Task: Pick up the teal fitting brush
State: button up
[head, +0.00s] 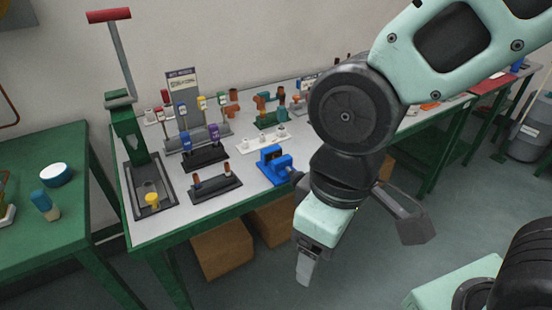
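A small upright object with a teal-blue top and a cream lower part (45,205) stands on the green table at the left; it looks like the teal fitting brush, but is too small to be sure. My gripper (304,274) hangs in front of the workbench, right of the blue vise and pointing down, far to the right of that object. One fingertip shows clearly; the opening between the fingers is not visible. I see nothing held at the fingertip.
A round blue-and-white container (56,175) is behind the brush-like object on the green table (85,221). The workbench carries a blue vise (275,165), copper fittings (265,103), a green lever press (128,130) and several small racks. Cardboard boxes (222,250) are underneath. Open floor lies around my gripper.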

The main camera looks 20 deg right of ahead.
aim_at(281, 110)
jog(key=i+l+u, duration=0.2)
jog(key=i+u, duration=0.3)
jog(key=i+l+u, duration=0.45)
jog(key=i+j, duration=0.05)
